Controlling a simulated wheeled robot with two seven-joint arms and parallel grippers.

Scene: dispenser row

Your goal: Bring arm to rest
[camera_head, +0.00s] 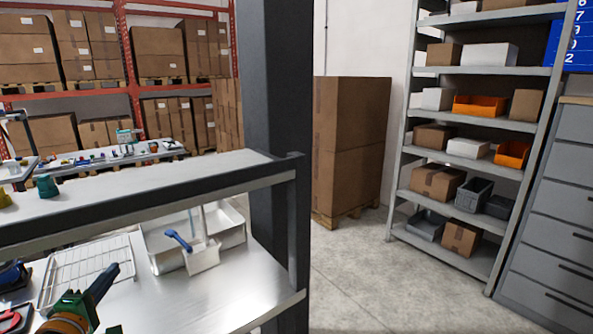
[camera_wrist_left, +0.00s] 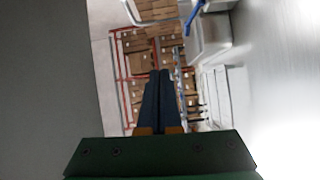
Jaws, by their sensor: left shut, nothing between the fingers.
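My left gripper (camera_head: 112,270) is at the lower left of the head view, low over the steel shelf board (camera_head: 190,302). Its green and orange body is partly cut off by the bottom edge. In the left wrist view the two dark fingers (camera_wrist_left: 160,75) lie together, shut, with nothing between them. A wire rack (camera_head: 90,268) lies just beyond the gripper. My right gripper is not in view.
A white container (camera_head: 202,257) with a blue-handled tool (camera_head: 179,240) stands right of the rack. An upper ledge (camera_head: 140,187) and a dark post (camera_head: 280,120) bound this space. Open floor (camera_head: 360,275) lies to the right, before grey shelving (camera_head: 400,150).

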